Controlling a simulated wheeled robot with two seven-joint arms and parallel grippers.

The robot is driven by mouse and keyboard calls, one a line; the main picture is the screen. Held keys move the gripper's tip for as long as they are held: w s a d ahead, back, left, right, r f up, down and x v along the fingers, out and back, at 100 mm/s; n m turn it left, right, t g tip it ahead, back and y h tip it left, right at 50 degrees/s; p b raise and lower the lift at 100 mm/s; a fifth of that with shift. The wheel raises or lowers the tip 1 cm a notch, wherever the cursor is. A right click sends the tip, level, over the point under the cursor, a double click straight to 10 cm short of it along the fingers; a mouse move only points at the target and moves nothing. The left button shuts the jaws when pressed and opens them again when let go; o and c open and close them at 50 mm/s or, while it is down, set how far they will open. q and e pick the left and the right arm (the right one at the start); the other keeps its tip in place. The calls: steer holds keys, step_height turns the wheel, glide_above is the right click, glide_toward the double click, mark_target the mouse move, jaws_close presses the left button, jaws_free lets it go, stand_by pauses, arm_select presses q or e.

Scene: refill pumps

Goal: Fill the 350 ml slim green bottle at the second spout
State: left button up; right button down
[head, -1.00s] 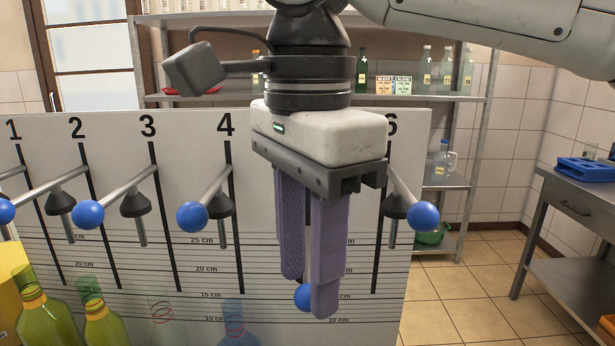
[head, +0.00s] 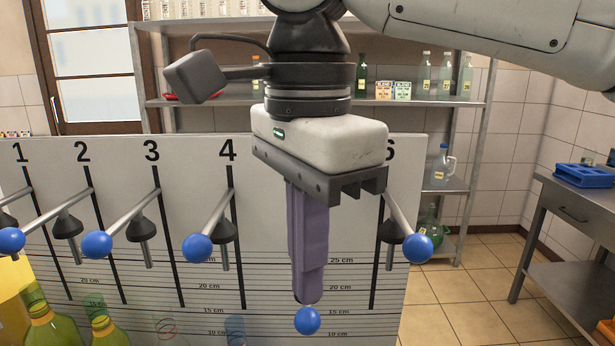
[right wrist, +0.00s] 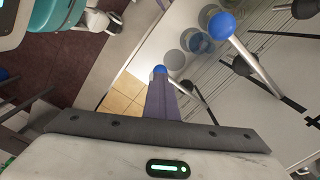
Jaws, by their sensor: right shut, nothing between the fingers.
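My right gripper (head: 306,298) hangs in front of the panel, its purple fingers shut together and empty. A blue lever ball (head: 307,320) sits right below its tips; I cannot tell if they touch. The ball also shows at the tips in the right wrist view (right wrist: 160,69). Lever two ends in a blue ball (head: 10,240); its dark spout (head: 67,227) is at the left. Two green bottles, one left (head: 48,322) and one right (head: 105,328), stand low at the left, cut by the frame. I cannot tell which is the 350 ml slim one. My left gripper is not in view.
The white panel (head: 190,155) carries numbered levers and height lines. Levers three (head: 97,245), four (head: 197,247) and six (head: 417,248) jut out with blue balls. Clear bottles (head: 235,330) show low. A shelf (head: 430,100) with bottles stands behind; a metal table (head: 565,205) is at the right.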

step_height(320, 180, up, 2)
steer(key=shift+r+p, duration=0.1)
steer(key=shift+p, duration=0.45)
step_height(320, 180, up, 5)
steer(key=shift+f, duration=0.1)
steer(key=c, duration=2)
jaws_free()
steer(key=shift+c, duration=0.2)
step_height(320, 180, up, 10)
steer(key=shift+r, duration=0.2)
